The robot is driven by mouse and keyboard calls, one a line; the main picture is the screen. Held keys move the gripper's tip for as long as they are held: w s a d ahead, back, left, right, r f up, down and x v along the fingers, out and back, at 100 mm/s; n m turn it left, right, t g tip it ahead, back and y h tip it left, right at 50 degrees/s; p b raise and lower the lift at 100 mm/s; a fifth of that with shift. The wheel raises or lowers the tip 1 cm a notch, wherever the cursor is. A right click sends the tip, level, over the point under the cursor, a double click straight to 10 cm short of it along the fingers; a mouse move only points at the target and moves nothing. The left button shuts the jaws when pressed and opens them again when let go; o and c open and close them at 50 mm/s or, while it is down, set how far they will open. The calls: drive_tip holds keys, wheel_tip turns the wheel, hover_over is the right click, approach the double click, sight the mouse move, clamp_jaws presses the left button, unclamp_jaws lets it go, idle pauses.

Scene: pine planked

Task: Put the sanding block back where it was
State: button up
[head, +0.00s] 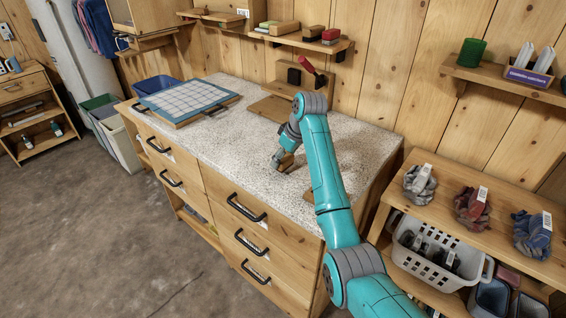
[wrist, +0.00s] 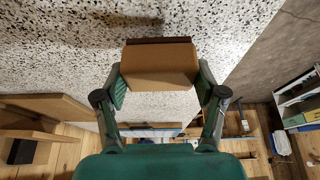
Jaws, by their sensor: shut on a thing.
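The sanding block appears to be the brown block (wrist: 158,65) in the wrist view, tan on its face with a darker strip along its far edge. My gripper (wrist: 160,83) is shut on it, one finger at each short end. In the head view my gripper (head: 282,160) is low over the middle of the speckled worktop (head: 225,155), with a bit of the brown block (head: 288,161) showing beside the fingers. I cannot tell whether the block touches the worktop.
A wall shelf (head: 345,45) above holds several blocks, including a red-topped one (head: 331,36). A wooden stand (head: 280,73) with a red-handled tool is at the back. A blue-framed gridded board (head: 188,100) lies left. Worktop before my gripper is clear.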

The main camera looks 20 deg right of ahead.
drive_tip(key=shift+f, duration=1)
drive_tip(key=shift+f, duration=0.15)
drive_tip(key=o, duration=1)
drive_tip(key=v, duration=1.2)
drive_tip(key=shift+r, duration=0.2)
